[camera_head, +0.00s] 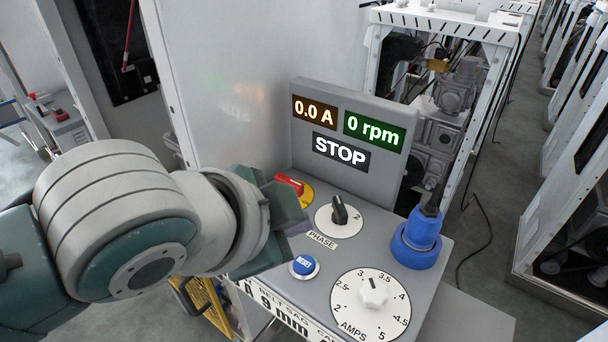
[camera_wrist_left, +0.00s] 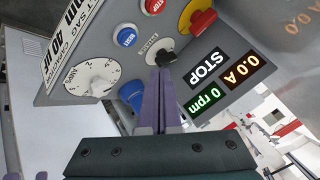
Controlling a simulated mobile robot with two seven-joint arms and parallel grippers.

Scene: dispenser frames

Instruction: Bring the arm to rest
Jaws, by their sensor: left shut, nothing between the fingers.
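My left gripper (camera_head: 298,226) comes in from the left over the control panel (camera_head: 440,278). In the left wrist view its two purple-grey fingers (camera_wrist_left: 163,78) lie together, shut and empty. Their tips appear just below the black phase knob (camera_wrist_left: 161,57), which also shows in the head view (camera_head: 339,210). In the head view the gripper is left of that knob, apart from it. The display (camera_head: 340,151) reads 0.0 A, 0 rpm and STOP.
The panel carries a red switch (camera_head: 290,185), a blue reset button (camera_head: 304,265), a white amps dial (camera_head: 373,292) and a blue plug (camera_head: 417,239). A red stop button (camera_wrist_left: 152,6) shows in the wrist view.

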